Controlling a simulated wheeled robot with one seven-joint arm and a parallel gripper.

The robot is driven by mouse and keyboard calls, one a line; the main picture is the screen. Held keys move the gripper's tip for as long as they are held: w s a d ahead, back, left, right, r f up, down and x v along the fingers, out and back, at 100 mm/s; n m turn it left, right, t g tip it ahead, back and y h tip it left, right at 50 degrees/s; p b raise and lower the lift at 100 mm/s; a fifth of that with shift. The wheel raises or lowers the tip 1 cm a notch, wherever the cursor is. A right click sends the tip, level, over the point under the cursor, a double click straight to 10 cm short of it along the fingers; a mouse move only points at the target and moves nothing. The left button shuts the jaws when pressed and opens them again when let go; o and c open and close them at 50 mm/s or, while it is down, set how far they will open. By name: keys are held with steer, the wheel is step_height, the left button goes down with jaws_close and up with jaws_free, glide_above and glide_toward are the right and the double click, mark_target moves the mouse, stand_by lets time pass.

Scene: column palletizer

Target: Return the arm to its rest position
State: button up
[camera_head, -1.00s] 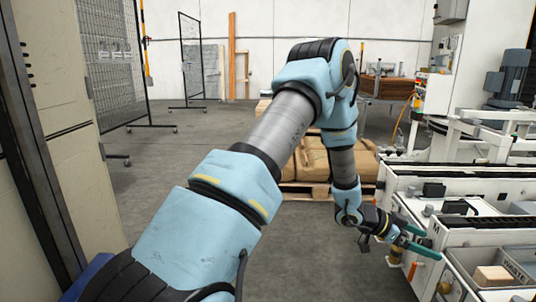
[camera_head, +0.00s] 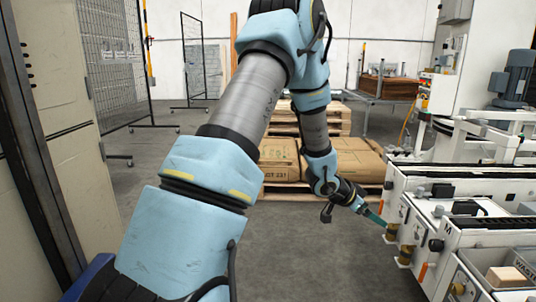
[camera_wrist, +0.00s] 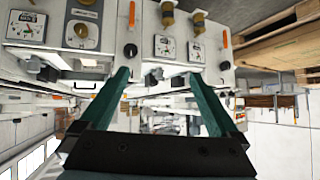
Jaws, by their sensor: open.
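My blue and grey arm rises through the middle of the head view and bends down to my gripper (camera_head: 378,218). The gripper is beside the left end of the white machine (camera_head: 465,190), pointing right and down. In the wrist view my gripper (camera_wrist: 160,80) shows two teal fingers spread apart with nothing between them. The machine's panel with gauges (camera_wrist: 167,45) and knobs lies beyond the fingertips. Whether the fingertips touch the machine cannot be told.
A pallet with cardboard boxes (camera_head: 285,160) stands behind my arm. A wooden block (camera_head: 505,276) lies in a tray at the lower right. A tall cabinet (camera_head: 60,130) and a mesh fence (camera_head: 110,60) are at the left. The grey floor (camera_head: 310,260) in front is clear.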

steer(key=w+a+r+n+t+y, duration=0.1)
steer(key=a+r+n+y, duration=0.15)
steer(key=a, duration=0.85)
steer(key=a+r+n+t+y, duration=0.15)
steer(key=a+n+y, duration=0.25)
steer(key=a, duration=0.7)
steer(key=s+a+r+n+g+y, duration=0.2)
steer(key=s+a+n, duration=0.2)
steer(key=s+a, duration=0.35)
steer(key=s+a+r+n+g+y, duration=0.1)
steer(key=s+a+r+n+g, duration=0.2)
steer(key=s+a, duration=0.5)
step_height(320, 180, up, 23)
steer(key=d+p, duration=0.1)
steer(key=p, duration=2.3)
steer(key=shift+d+f, duration=0.15)
steer(key=shift+c, duration=0.2)
